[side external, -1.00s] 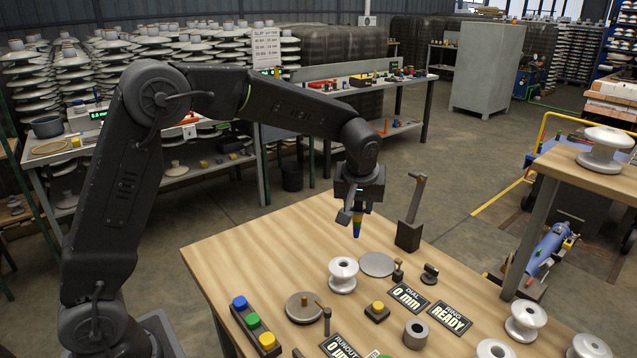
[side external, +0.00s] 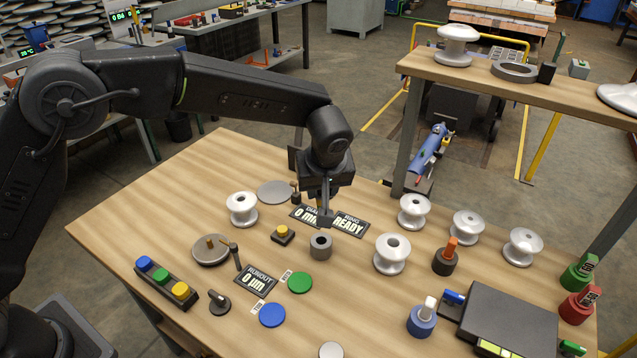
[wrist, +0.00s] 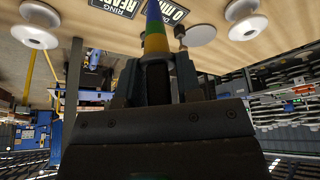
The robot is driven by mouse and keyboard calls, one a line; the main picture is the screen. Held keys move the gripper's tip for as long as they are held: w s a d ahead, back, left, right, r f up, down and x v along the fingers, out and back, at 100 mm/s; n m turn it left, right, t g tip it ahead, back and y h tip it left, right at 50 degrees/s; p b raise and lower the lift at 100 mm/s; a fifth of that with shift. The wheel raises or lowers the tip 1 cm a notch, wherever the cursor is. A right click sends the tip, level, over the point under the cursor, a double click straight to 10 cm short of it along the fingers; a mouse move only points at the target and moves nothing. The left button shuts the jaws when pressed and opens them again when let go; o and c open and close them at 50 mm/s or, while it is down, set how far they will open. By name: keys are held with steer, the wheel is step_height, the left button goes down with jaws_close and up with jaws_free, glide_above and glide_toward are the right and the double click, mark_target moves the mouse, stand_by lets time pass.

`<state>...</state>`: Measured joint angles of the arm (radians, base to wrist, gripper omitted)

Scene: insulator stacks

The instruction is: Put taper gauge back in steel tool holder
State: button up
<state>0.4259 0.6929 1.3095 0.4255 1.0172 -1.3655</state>
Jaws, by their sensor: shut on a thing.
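The taper gauge (wrist: 155,35), banded in blue, green and yellow, is between the fingers of my gripper (wrist: 150,88) in the wrist view. In the side view my gripper (side external: 326,214) points down over the table, and its fingers hide the gauge there. A short grey cylinder with an open hole in its top, which looks like the steel tool holder (side external: 320,247), stands upright just in front of and below the fingertips in the picture. Its hole looks empty. I cannot tell the exact height of the gauge above it.
The RING READY sign (side external: 350,225) and DIAL sign lie behind the holder. A white insulator (side external: 392,253) stands right of it, a yellow button (side external: 283,235) left. An orange-handled tool in a dark holder (side external: 445,260) and a blue holder (side external: 421,320) stand further right.

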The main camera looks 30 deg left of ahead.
steer(key=shift+f, duration=2.9)
steer(key=shift+f, duration=2.55)
steer(key=o, duration=1.1)
steer(key=v, duration=1.3)
steer(key=shift+d+r, duration=0.1)
steer(key=shift+r, duration=0.3)
